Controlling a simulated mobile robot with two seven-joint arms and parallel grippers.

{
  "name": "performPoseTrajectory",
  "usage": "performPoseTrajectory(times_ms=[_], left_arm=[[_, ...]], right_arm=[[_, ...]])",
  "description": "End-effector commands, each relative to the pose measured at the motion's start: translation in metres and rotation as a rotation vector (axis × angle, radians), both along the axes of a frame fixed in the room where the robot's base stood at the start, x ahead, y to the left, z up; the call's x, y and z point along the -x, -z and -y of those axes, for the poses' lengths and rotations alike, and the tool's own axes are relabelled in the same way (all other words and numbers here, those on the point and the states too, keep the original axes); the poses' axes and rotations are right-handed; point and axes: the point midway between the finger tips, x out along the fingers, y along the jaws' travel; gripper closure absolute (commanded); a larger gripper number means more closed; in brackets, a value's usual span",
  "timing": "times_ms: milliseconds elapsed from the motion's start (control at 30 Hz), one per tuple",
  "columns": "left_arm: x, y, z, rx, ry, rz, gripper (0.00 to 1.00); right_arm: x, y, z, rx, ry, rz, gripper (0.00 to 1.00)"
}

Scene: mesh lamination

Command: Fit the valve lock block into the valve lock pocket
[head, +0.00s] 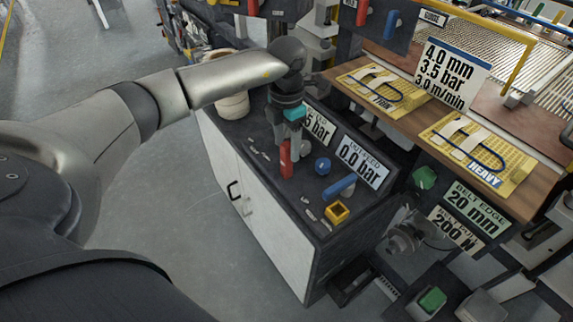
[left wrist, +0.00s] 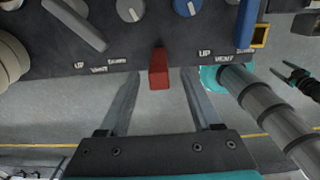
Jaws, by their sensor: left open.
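The valve lock block looks to be the red block (head: 285,160), upright on the dark top of the cabinet; it also shows in the left wrist view (left wrist: 159,68). My left gripper (head: 290,150) points down over it. In the left wrist view its two fingers (left wrist: 160,80) are open, one on each side of the red block with gaps showing. The valve lock pocket looks to be the yellow square frame (head: 336,212) with a dark opening, near the cabinet's front right corner. It is partly in the left wrist view (left wrist: 260,36). A dark two-pronged shape (left wrist: 300,80) at the right there may be my right gripper.
A blue lever (head: 339,187) stands between the red block and the yellow frame, with a blue knob (head: 323,166) nearby. Pressure signs (head: 361,163) stand behind them. A pale round container (head: 232,103) sits at the cabinet's far left end. Open floor lies left of the cabinet.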

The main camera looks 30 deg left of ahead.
Motion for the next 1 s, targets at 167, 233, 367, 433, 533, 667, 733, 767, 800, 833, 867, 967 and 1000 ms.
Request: performPoseTrajectory(times_ms=[167, 233, 367, 433, 533, 667, 733, 767, 800, 833, 867, 967, 1000], left_arm=[[0.000, 0.029, -0.001, 0.001, 0.000, -0.004, 0.35], [0.000, 0.036, -0.001, 0.001, 0.000, -0.003, 0.35], [0.000, 0.040, -0.001, 0.000, 0.001, -0.001, 0.35], [0.000, 0.040, -0.001, 0.000, 0.001, 0.000, 0.35], [0.000, 0.040, -0.001, 0.000, 0.001, 0.000, 0.36], [0.000, 0.040, -0.001, 0.000, 0.001, 0.000, 0.51], [0.000, 0.040, -0.001, 0.000, 0.001, 0.000, 0.59], [0.000, 0.039, -0.001, 0.000, 0.001, 0.000, 0.62], [0.000, 0.039, -0.001, 0.000, 0.001, 0.000, 0.67], [0.000, 0.039, -0.001, 0.000, 0.001, 0.000, 0.70], [0.000, 0.039, -0.001, 0.000, 0.001, 0.000, 0.73], [-0.001, 0.039, -0.001, 0.000, 0.001, 0.000, 0.84], [-0.001, 0.039, -0.001, 0.001, 0.001, 0.000, 0.89]], right_arm=[[0.000, 0.000, 0.000, 0.000, 0.000, 0.000, 0.29], [0.000, 0.001, 0.000, 0.000, 0.000, 0.000, 0.29], [0.000, 0.001, 0.000, 0.000, 0.000, 0.000, 0.29], [0.000, 0.001, 0.000, 0.000, 0.000, 0.000, 0.29], [0.000, 0.001, 0.000, 0.000, 0.000, 0.000, 0.29], [0.000, 0.001, 0.000, 0.000, 0.000, 0.000, 0.29], [0.000, 0.001, 0.000, 0.000, 0.000, 0.000, 0.29], [0.000, 0.001, 0.000, 0.000, 0.000, 0.000, 0.29], [0.000, 0.001, 0.000, 0.000, 0.000, 0.000, 0.29], [0.000, 0.001, 0.000, 0.000, 0.000, 0.000, 0.29], [0.000, 0.001, 0.000, 0.000, 0.000, 0.000, 0.29], [0.000, 0.001, 0.000, 0.000, 0.000, 0.000, 0.29], [0.000, 0.001, 0.000, 0.000, 0.000, 0.000, 0.29]])
